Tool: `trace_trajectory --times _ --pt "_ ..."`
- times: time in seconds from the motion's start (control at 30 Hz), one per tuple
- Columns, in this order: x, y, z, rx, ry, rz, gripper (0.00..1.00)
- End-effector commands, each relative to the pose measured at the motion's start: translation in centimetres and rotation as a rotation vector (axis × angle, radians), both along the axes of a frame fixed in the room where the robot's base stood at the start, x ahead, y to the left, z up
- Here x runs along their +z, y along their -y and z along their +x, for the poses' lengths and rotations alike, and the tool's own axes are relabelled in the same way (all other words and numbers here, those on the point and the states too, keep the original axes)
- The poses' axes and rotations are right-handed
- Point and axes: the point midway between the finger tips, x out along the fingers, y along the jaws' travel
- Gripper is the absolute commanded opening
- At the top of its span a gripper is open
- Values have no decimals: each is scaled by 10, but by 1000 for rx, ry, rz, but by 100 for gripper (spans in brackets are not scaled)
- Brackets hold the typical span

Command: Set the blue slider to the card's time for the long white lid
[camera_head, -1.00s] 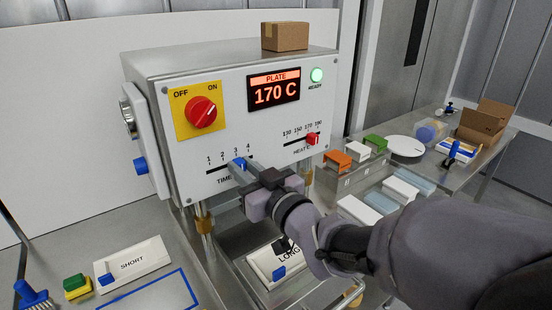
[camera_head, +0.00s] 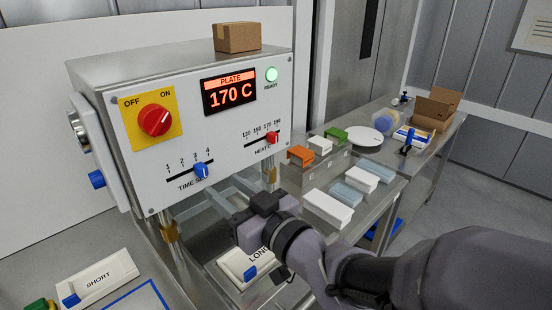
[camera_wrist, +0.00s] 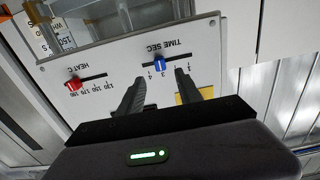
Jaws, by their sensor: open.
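The blue slider (camera_head: 201,171) sits on the TIME SEC scale of the machine's front panel (camera_head: 230,130), at about the 3 mark. It also shows in the wrist view (camera_wrist: 160,63), apart from the fingers. My gripper (camera_head: 228,194) is open and empty, to the lower right of the slider. In the wrist view its two fingers (camera_wrist: 153,80) point at the panel with a gap between them. A white piece marked LONG (camera_head: 238,259) with a blue tab lies below, partly hidden by my gripper.
The red power knob (camera_head: 155,120) is at upper left. The display (camera_head: 229,92) reads PLATE 170 C. White and pale blue blocks stand on the right bench. A sheet (camera_head: 535,28) hangs on the far wall, unreadable.

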Motion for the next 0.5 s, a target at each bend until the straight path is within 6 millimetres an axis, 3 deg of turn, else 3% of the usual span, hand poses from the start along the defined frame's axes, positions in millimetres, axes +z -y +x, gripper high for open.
trace_trajectory --times 0.1,0.33,0.5 --pt "-5 32 -26 -5 8 1 42" --pt "-6 63 -53 -3 8 1 42" --pt "-2 73 -62 -1 1 -1 42"
